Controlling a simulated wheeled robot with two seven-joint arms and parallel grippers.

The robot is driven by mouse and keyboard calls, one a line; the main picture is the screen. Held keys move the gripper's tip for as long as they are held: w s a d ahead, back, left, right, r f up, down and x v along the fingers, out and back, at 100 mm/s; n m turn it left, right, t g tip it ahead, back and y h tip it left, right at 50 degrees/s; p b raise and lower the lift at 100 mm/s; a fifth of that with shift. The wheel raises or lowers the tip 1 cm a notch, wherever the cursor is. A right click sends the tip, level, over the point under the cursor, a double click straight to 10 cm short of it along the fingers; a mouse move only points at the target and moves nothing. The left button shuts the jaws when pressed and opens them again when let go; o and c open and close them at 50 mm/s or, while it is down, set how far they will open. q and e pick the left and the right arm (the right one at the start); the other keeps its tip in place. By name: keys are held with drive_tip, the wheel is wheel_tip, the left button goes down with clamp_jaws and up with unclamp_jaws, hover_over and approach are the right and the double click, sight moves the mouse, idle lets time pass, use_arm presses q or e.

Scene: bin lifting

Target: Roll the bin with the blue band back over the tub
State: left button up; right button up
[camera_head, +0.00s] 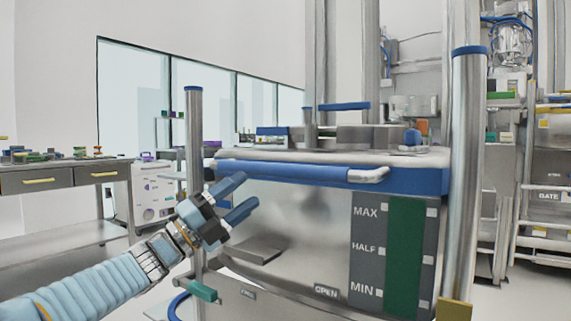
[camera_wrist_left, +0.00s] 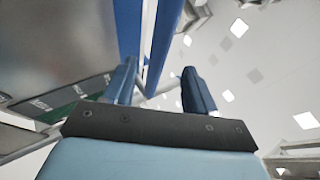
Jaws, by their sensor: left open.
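The steel bin (camera_head: 305,212) with a blue band (camera_head: 415,181) around its upper edge fills the middle of the head view. It stands level. A blue handle bar (camera_head: 285,171) with a grey bent end runs along its front. My left gripper (camera_head: 247,192) is open and empty, just below the bar's left part. In the left wrist view the bar (camera_wrist_left: 161,45) lines up between the open fingers (camera_wrist_left: 160,72); I cannot tell whether it is between them in depth. I cannot pick out the tub. My right gripper is not in view.
A gauge panel (camera_head: 366,245) marked MAX, HALF and MIN is on the front. Steel posts (camera_head: 463,170) stand left and right of the bin. A green-ended lever (camera_head: 203,291) sticks out low at left. A bench (camera_head: 70,178) with small parts is far left.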

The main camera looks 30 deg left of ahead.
sight(281, 165)
use_arm(q)
drive_tip(key=p+x, duration=0.1)
drive_tip(key=x, duration=0.9)
drive_tip(key=shift+w+d+r, duration=0.1)
drive_tip(key=shift+w+d, duration=0.05)
drive_tip(key=shift+w, duration=0.05)
drive_tip(key=shift+c, duration=0.5)
clamp_jaws()
